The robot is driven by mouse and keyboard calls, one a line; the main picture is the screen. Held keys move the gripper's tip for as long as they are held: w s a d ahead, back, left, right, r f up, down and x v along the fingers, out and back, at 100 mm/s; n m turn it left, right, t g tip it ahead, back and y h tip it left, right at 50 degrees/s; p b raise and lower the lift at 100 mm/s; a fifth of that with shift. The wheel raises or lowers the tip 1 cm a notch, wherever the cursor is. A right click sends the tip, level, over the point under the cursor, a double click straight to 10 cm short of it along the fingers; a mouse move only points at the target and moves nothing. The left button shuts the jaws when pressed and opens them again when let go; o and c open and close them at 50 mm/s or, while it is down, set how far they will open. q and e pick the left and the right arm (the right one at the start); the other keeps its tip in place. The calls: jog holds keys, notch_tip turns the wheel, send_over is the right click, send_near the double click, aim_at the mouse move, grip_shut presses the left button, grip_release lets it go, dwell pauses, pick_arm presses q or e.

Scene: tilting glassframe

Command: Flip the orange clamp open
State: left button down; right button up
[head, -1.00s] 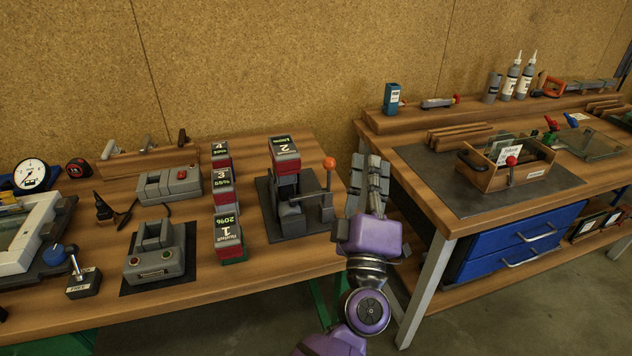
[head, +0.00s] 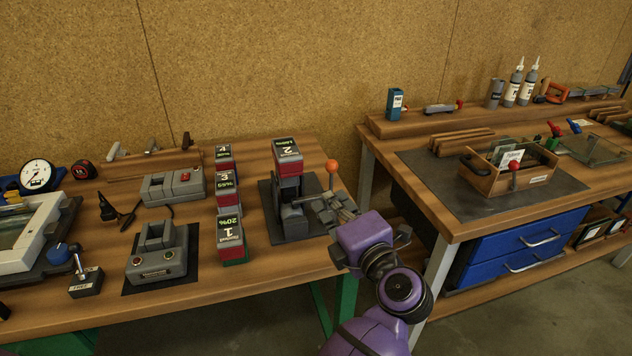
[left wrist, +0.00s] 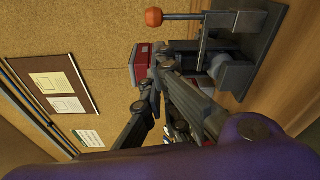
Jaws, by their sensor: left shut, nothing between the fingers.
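The clamp fixture (head: 292,222) is a dark grey block on a dark mat near the bench's right end. Its orange ball knob (head: 332,166) tops a thin upright lever. In the left wrist view the orange knob (left wrist: 153,17) and the lever (left wrist: 190,17) show at the top. My left gripper (head: 318,206) is shut and empty, its fingertips close beside the lever below the knob. Contact cannot be told. The fingers hide the lever's lower part in the head view. In the left wrist view the gripper (left wrist: 163,58) points toward the fixture. My right gripper is not in view.
A red and grey battery block (head: 288,158) marked 2 sits in the fixture. Several similar blocks (head: 230,240) stand in a row to its left. A grey station (head: 157,255) is further left. A gap separates this bench from the right-hand bench (head: 430,210).

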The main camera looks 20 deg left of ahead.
pick_arm(q)
jog(key=p+x, duration=0.1)
jog(key=x, duration=0.9)
jog(key=shift+w+d+r, duration=0.15)
